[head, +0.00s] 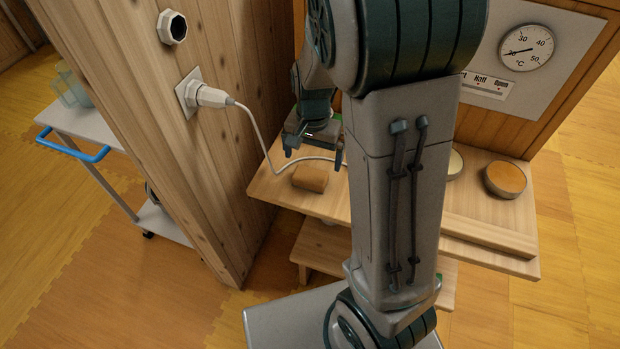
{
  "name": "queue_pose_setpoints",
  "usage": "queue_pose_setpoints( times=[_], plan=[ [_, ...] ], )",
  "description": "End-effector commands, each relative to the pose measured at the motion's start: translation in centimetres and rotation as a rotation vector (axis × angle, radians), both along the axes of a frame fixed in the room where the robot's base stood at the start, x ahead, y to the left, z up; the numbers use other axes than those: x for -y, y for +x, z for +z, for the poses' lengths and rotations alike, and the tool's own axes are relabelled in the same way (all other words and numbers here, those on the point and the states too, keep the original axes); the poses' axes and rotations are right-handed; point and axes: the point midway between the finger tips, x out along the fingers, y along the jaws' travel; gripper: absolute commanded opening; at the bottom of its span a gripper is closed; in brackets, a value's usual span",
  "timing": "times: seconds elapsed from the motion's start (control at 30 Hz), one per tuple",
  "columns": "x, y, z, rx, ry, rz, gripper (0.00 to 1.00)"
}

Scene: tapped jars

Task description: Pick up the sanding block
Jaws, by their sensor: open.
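The sanding block (310,177) is a small brown block. It lies on the wooden shelf near its left end, beside a white cord. My gripper (313,160) is above the block, with its two fingers apart and pointing down. Nothing shows between the fingers. The block looks clear of the fingers, but the exact height of the gap cannot be told from this view. My own arm hides the middle of the shelf.
The white cord (262,135) runs from a plug (212,97) on the wooden post (130,90) across the shelf (335,203) behind the block. A round orange-topped jar (504,179) and a pale-topped one (455,164) stand at right. A thermometer dial (526,48) hangs behind.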

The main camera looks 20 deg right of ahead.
Motion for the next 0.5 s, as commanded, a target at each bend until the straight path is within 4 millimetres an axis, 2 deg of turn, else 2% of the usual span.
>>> queue_pose_setpoints(
  times=[0.03,0.1,0.27,0.5],
  plan=[
    [0.0,-0.1,-0.9,-0.004,0.000,-0.002,1.00],
    [0.1,-0.1,-1.6,-0.003,0.000,-0.001,1.00],
    [0.0,-0.1,-2.5,-0.001,0.000,-0.001,1.00],
    [-0.6,-0.3,-6.1,-0.004,0.000,-0.003,1.00]
  ],
)
